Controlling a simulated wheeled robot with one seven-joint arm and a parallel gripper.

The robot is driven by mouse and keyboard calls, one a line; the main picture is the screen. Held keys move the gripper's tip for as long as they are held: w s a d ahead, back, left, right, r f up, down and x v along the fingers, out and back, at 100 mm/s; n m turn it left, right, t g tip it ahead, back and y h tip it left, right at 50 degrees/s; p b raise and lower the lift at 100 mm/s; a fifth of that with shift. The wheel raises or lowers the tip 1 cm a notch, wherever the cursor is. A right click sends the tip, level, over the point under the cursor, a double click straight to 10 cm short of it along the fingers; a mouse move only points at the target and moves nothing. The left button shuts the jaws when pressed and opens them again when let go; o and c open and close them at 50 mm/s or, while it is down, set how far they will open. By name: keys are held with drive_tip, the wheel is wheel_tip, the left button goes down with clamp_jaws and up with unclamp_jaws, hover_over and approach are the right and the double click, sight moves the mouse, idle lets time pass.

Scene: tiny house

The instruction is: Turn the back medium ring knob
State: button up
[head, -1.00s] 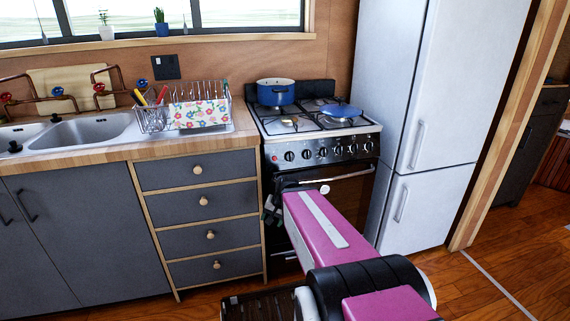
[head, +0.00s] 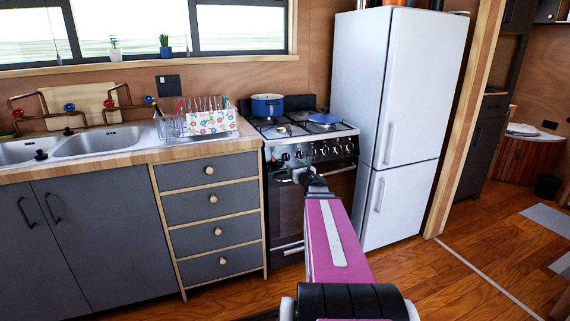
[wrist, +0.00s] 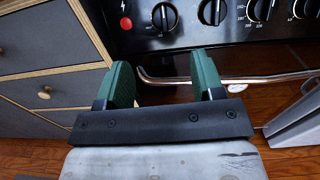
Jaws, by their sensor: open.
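The stove (head: 349,132) stands between the drawers and the fridge. A row of black knobs (head: 299,154) runs along its dark front panel. In the wrist view several knobs show along the top edge, among them one at left (wrist: 165,16) beside a red indicator light, and another (wrist: 212,12) to its right. I cannot read which is the back medium ring knob. My gripper (wrist: 163,80) is open and empty, its two green fingers spread just below these knobs and apart from them. In the head view my gripper (head: 307,178) is in front of the upper oven door, partly hidden by my arm.
A blue pot (head: 267,106) and a blue pan (head: 325,119) sit on the back and right of the stove top. The oven handle (wrist: 235,80) runs behind my fingers. Drawers (head: 210,205) are at left, the white fridge (head: 392,90) at right.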

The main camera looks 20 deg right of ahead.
sight(288, 157)
drive_tip(key=shift+m, duration=0.3)
drive_tip(key=w, duration=1)
drive_tip(key=shift+w+r, duration=0.1)
drive_tip(key=shift+w, duration=0.2)
drive_tip(key=c, duration=0.9)
